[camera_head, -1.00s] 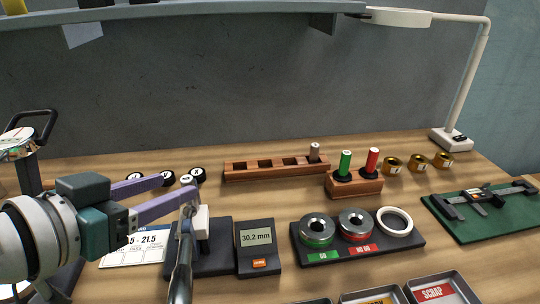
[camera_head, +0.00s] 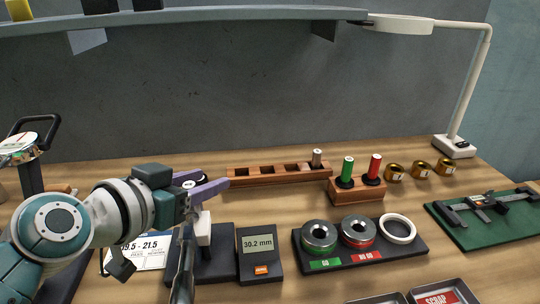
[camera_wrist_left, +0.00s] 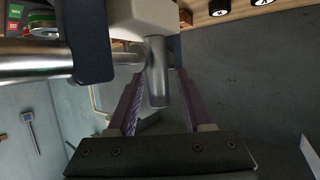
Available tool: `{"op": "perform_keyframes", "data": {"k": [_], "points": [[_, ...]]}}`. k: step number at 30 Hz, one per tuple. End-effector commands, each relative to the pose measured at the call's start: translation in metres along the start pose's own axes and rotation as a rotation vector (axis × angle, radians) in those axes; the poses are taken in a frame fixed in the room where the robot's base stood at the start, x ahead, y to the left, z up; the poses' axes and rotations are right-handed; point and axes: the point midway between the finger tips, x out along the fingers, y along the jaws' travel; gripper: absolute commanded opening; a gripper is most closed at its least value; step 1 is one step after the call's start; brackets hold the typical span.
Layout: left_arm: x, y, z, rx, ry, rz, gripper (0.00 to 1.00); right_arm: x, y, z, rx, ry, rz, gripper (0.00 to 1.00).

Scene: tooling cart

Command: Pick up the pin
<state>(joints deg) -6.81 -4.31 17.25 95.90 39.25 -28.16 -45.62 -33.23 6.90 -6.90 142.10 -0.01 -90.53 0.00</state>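A short grey-brown pin (camera_head: 317,157) stands upright at the right end of the long wooden rack (camera_head: 262,179) in the head view. My left gripper (camera_head: 217,181) is open, its purple fingers pointing right toward the rack's left end. The pin is well beyond the fingertips. In the left wrist view my left gripper (camera_wrist_left: 158,110) shows spread fingers, with a metal cylinder (camera_wrist_left: 157,75) under a white block (camera_wrist_left: 142,15) in line with the gap. I cannot tell whether it lies between the fingers. My right gripper is not in view.
A gauge with a 30.2 mm display (camera_head: 259,244) stands below the gripper, its white head (camera_head: 203,230) very close. A small block (camera_head: 358,192) holds green and red plugs. A ring tray (camera_head: 405,255) is at front right.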

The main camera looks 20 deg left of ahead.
Motion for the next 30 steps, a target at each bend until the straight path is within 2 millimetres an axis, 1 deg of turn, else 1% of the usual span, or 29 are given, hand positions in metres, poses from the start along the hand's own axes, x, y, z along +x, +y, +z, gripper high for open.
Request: {"op": "perform_keyframes", "data": {"k": [1,2,12,13,30], "points": [[-0.0001,0.0,0.0001,0.0,0.0,0.0,0.44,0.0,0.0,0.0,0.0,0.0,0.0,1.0],[-0.0002,0.0,0.0001,0.0,0.0,0.0,0.4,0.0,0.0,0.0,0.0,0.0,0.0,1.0],[-0.0003,-0.0001,0.0001,0.0,0.0,0.0,0.02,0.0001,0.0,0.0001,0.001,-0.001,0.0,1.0],[-0.0003,-0.0001,0.0001,0.001,0.0,0.0,0.0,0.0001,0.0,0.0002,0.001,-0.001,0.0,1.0],[-0.0006,-0.0002,-0.001,0.0,0.001,0.0,0.0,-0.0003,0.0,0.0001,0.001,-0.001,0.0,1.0]]}}
